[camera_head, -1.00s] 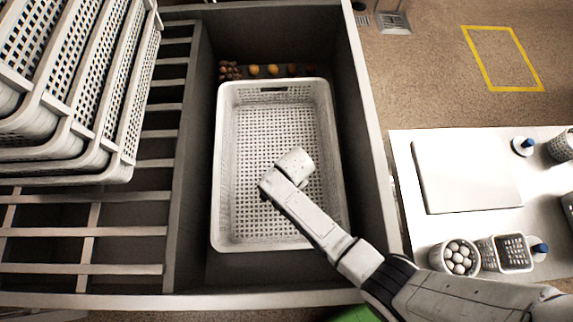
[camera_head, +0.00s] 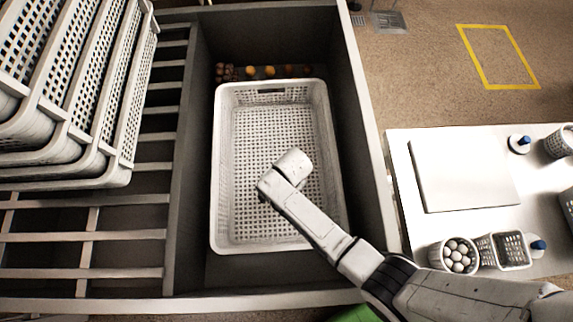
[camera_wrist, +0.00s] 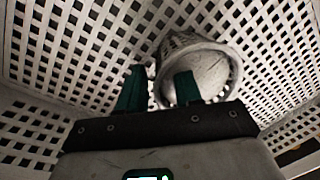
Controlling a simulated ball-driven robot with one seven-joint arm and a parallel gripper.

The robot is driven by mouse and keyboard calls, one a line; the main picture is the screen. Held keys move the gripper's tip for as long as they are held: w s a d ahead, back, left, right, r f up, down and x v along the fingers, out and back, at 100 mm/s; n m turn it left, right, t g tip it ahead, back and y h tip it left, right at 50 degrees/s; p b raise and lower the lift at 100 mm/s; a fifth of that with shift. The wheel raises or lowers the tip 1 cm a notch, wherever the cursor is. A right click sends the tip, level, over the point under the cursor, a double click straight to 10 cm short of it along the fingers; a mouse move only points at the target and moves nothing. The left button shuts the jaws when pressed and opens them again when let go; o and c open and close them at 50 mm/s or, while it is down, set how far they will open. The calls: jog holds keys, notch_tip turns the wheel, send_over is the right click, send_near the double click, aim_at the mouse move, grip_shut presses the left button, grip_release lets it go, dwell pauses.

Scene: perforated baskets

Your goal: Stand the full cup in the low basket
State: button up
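A pale perforated cup (camera_wrist: 216,75) shows in the wrist view inside the large white basket (camera_head: 226,165). It looks tilted, with its round end toward the camera, and I see no balls in it. My gripper (camera_wrist: 160,80) has its two teal fingers apart; the right finger overlaps the cup's round end and the left is just beside it. I cannot tell whether they touch it. In the head view my arm's end hides the fingers and this cup. A cup full of white balls (camera_head: 459,256) stands upright on the white table at the right.
The white basket sits in a deep dark bin (camera_head: 350,110); oranges and brown items (camera_head: 250,71) lie behind it. Stacked baskets (camera_head: 75,85) stand left on slats. The white table (camera_head: 400,160) holds a board (camera_head: 463,170), a small basket (camera_head: 512,249) and another cup (camera_head: 559,143).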

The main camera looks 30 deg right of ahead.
notch_tip(320, 180, up, 12)
jog(key=s+p, duration=0.1)
jog(key=p, duration=0.1)
jog(key=shift+s+d+f, duration=0.15)
jog(key=shift+d, duration=0.2)
dwell(0.3)
